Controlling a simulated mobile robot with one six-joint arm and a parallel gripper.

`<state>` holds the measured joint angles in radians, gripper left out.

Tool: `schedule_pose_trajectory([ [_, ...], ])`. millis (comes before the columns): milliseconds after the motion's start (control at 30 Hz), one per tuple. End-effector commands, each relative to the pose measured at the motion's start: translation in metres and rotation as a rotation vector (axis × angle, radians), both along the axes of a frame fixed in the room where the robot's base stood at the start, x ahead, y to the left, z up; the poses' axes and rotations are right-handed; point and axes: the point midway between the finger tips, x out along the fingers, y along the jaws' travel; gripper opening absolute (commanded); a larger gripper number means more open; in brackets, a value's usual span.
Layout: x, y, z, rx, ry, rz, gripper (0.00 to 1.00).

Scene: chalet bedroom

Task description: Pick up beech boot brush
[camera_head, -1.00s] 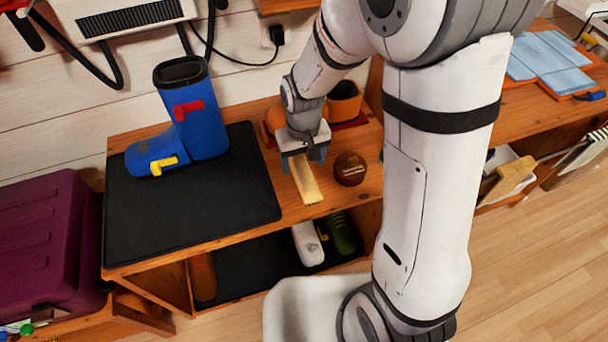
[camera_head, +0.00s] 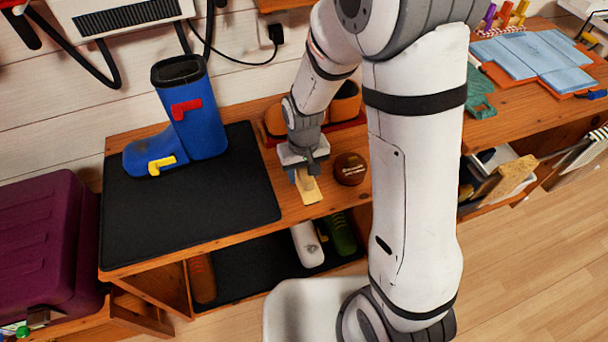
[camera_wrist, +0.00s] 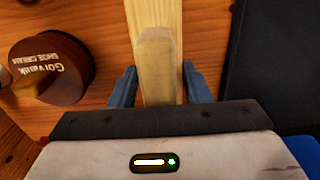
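The beech boot brush, a pale wooden piece (camera_head: 312,196), lies on the bench top beside the brown tin, partly hidden by my gripper in the head view. In the wrist view its rounded pale end (camera_wrist: 157,65) lies over a flat pale strip of wood and reaches between my fingers. Bristles are not visible. My gripper (camera_head: 306,178) is low over the brush. In the wrist view my gripper (camera_wrist: 159,87) is open, with one blue-grey finger on each side of the wood and a gap visible on both sides.
A round brown shoe cream tin (camera_head: 350,169) stands close on the right. A black mat (camera_head: 235,205) with a blue boot (camera_head: 200,120) is on the left. Orange-brown containers (camera_head: 345,100) stand behind. Shoes sit on the shelf below.

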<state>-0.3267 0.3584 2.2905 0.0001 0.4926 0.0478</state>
Motion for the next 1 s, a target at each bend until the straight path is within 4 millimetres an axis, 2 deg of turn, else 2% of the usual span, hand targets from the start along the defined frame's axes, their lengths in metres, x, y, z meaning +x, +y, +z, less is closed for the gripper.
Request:
schedule_pose_trajectory([
  [33, 0.0, 0.0, 0.0, 0.0, 0.0, 0.0, 0.36],
  [267, 0.0, 0.0, 0.0, 0.0, 0.0, 0.001, 0.18],
  [467, 0.0, 0.0, 0.001, 0.0, -0.001, 0.001, 0.18],
  [567, 0.0, 0.001, 0.007, 0.001, -0.002, 0.001, 0.18],
  [1000, 0.001, 0.001, 0.087, 0.001, -0.004, 0.002, 0.18],
])
